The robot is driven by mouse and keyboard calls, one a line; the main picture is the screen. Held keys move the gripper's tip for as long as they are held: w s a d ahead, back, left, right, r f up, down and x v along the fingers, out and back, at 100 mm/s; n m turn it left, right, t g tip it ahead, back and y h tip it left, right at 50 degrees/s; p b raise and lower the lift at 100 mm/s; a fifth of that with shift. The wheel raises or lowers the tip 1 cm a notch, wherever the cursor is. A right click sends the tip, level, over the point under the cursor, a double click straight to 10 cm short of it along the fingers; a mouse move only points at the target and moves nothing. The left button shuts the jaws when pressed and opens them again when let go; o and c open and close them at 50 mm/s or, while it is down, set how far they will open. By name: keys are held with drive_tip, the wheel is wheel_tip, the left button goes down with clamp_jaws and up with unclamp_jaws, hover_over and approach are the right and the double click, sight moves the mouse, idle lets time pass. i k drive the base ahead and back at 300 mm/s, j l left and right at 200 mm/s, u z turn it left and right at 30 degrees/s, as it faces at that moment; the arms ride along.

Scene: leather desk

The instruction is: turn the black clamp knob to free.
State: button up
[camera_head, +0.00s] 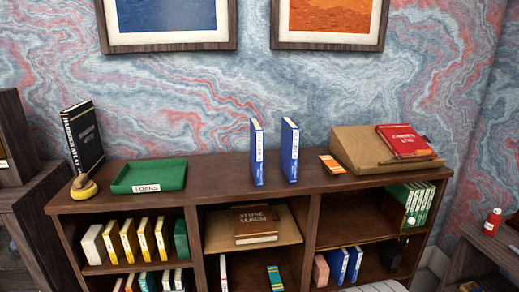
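I cannot make out the black clamp knob for certain. A small dark rounded shape (391,258) sits in the lower right compartment of the shelf, beside blue books, too small to identify. My gripper is not in view.
A dark wooden bookcase (222,176) spans the view. On top are a black book (84,140), a green tray (150,174) labelled LOANS, two upright blue books (290,150), and a sloped wooden stand (357,150) with a red book (402,140). A brown album (254,222) lies on a middle shelf.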

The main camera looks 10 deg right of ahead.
sight(404, 240)
drive_tip(key=z, duration=1.3)
